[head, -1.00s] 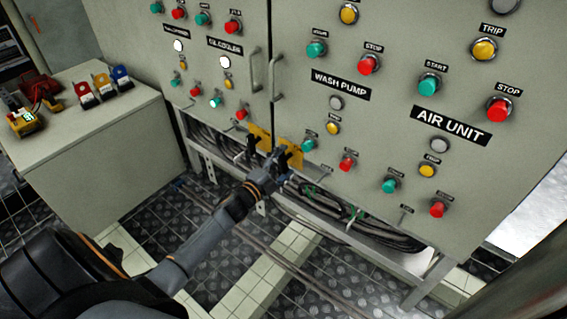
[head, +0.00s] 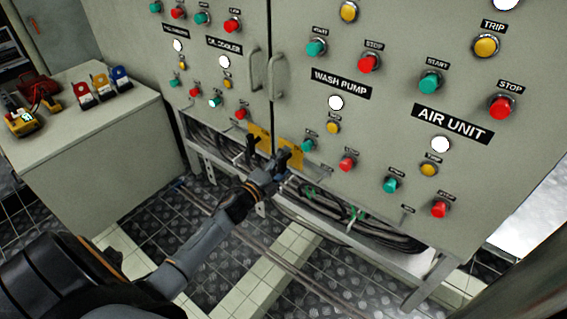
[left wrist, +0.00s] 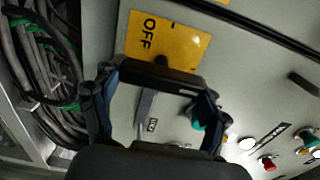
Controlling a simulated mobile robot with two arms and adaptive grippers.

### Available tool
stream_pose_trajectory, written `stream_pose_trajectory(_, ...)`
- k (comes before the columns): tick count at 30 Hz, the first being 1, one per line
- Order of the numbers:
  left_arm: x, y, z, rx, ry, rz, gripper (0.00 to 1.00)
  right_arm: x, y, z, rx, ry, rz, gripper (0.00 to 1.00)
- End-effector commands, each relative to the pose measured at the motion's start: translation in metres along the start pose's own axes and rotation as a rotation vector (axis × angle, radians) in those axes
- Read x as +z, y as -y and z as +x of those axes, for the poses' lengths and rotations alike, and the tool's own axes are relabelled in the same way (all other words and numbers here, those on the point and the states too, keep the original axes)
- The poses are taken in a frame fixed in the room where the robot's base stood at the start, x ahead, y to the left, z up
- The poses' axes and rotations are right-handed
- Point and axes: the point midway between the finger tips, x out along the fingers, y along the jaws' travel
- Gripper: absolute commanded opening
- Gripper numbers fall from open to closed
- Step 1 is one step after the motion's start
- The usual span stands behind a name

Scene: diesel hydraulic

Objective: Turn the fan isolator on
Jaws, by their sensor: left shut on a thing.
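The isolator on the right cabinet has a yellow plate (head: 292,150) at the lower left corner of the door. In the left wrist view the plate (left wrist: 170,38) reads "OFF" beside a dark handle (left wrist: 160,72). My left gripper (head: 280,162) is at this isolator, and in the left wrist view its fingers (left wrist: 155,100) stand on either side of the handle, shut on it. The gripper hides much of the handle in the head view. I cannot read the fan name there. My right gripper is not in view.
A second yellow isolator plate (head: 259,136) with a black handle (head: 251,149) sits close on the left. Door handles (head: 276,78) stand out above. Cables (head: 345,222) run below the cabinet. A grey box (head: 90,150) with padlocks on top stands at the left.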

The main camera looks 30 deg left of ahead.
Motion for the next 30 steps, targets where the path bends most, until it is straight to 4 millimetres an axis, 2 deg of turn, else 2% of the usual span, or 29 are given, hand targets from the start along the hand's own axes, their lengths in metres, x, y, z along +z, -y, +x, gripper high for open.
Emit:
stream_pose_trajectory(2,-0.001,0.0,0.0,0.001,-0.002,0.006,0.43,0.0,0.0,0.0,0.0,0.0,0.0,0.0)
stream_pose_trajectory(3,-0.001,0.0,0.0,0.001,-0.002,0.006,0.81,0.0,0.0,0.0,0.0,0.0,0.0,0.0)
stream_pose_trajectory(6,-0.001,0.0,0.0,0.001,-0.002,0.005,0.98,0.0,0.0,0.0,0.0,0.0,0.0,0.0)
stream_pose_trajectory(16,0.0,0.0,0.0,0.001,0.0,0.002,0.98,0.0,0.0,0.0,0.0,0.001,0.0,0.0)
stream_pose_trajectory(20,0.0,-0.001,-0.007,0.002,0.0,0.002,0.98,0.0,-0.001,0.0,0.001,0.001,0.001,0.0)
stream_pose_trajectory(23,0.0,-0.002,-0.021,0.004,0.0,0.002,0.98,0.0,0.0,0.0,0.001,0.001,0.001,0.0)
stream_pose_trajectory(30,0.0,-0.002,-0.071,0.005,0.0,0.001,0.98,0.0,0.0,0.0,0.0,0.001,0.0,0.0)
